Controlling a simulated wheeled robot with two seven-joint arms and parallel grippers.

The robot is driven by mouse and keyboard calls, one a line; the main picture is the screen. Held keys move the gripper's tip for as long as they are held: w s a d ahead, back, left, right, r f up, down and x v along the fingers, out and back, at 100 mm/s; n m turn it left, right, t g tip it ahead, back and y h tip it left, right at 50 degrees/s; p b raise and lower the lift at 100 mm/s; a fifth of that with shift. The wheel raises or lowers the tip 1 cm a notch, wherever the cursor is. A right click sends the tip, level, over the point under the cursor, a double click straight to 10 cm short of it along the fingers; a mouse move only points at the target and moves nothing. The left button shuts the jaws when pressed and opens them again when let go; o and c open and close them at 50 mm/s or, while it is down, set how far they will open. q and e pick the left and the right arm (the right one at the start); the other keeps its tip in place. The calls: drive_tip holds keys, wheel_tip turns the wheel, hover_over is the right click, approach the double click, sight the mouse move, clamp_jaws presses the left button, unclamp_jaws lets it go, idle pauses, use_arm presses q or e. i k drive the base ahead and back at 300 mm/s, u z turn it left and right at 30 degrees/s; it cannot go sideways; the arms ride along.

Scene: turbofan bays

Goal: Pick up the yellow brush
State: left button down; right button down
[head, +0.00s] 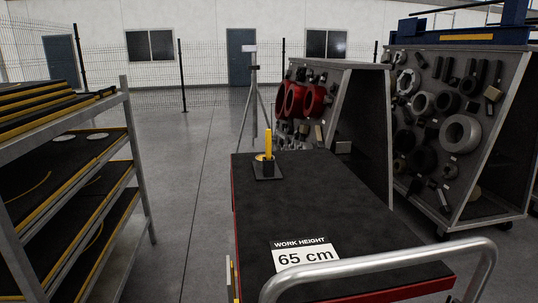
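A yellow upright brush (268,145) stands at the far left end of the black-topped cart (330,205). Its lower part is in or behind a small dark holder (267,171) on a dark square base. A small yellow round part (260,156) shows beside the brush at its left. The brush's bristles cannot be made out. Neither of my grippers shows in the head view.
The cart has a metal handrail (385,262) at its near end and a "65 cm" sign (304,254). A shelf rack (65,180) stands left; tool-board carts (460,130) stand right. A tripod (254,100) stands behind. Floor between rack and cart is clear.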

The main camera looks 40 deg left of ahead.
sight(268, 132)
drive_tip(key=k, duration=0.55)
drive_tip(key=z, duration=3.05)
drive_tip(key=k, duration=1.95)
drive_tip(key=u, duration=2.1)
drive_tip(key=i, duration=0.5)
